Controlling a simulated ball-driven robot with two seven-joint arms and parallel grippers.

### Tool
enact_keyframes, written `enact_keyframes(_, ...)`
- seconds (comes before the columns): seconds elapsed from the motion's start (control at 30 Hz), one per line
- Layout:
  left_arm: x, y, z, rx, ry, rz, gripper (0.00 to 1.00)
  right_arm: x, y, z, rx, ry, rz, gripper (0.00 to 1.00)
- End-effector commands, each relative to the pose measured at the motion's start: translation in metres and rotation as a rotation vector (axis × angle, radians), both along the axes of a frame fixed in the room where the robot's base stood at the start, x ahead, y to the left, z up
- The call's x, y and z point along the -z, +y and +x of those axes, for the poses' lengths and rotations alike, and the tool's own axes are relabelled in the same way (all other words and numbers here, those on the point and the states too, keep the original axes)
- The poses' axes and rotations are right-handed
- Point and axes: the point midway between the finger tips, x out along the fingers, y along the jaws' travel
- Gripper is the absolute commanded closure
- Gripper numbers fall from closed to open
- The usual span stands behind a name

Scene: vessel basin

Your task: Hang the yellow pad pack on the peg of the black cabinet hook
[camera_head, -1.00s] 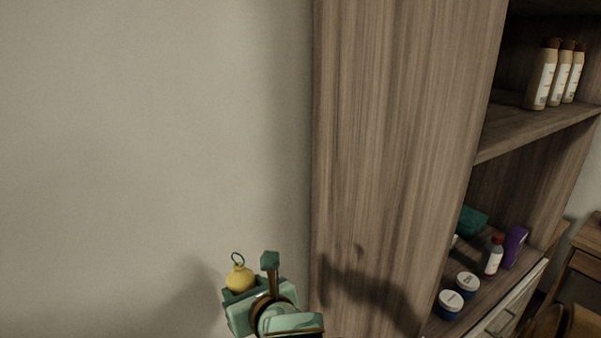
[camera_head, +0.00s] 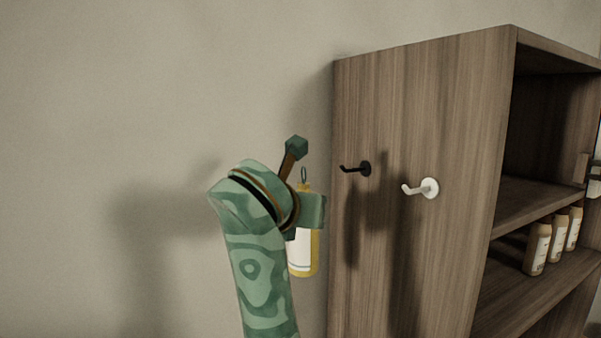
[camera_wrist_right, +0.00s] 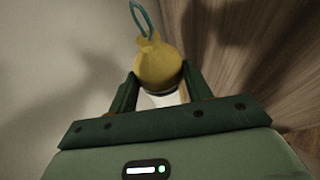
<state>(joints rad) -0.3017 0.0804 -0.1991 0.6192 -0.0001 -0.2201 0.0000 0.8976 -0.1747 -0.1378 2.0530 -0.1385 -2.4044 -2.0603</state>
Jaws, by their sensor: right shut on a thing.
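The yellow pad pack (camera_head: 304,258) has a white label and a green loop at its top. My right gripper (camera_head: 300,208) is shut on it and holds it upright in the air, left of the cabinet side. In the right wrist view the pack (camera_wrist_right: 159,66) sits between the two fingers (camera_wrist_right: 160,88), with its loop standing free above. The black cabinet hook (camera_head: 358,168) is fixed to the cabinet's side panel, its peg pointing left. The loop is left of the peg tip and apart from it, at about its height in the head view. My left gripper is not in view.
A white hook (camera_head: 423,188) sits on the same wooden panel (camera_head: 430,100), right of the black one. Several bottles (camera_head: 556,242) stand on a shelf inside the cabinet. A plain wall (camera_head: 150,100) lies to the left, with free space before it.

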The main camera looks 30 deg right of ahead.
Motion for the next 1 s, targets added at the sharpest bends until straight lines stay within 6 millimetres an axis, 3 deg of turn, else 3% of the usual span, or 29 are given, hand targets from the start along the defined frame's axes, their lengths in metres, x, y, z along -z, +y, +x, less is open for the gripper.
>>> enact_keyframes(0.03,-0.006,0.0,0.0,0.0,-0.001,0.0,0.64,-0.009,0.001,-0.001,0.004,-0.001,0.0,0.85)
enact_keyframes(0.13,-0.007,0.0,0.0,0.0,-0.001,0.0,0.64,-0.013,0.0,-0.003,0.009,0.001,0.0,0.85)
enact_keyframes(1.0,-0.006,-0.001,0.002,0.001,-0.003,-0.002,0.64,-0.006,-0.057,-0.009,0.009,0.0,-0.001,0.85)
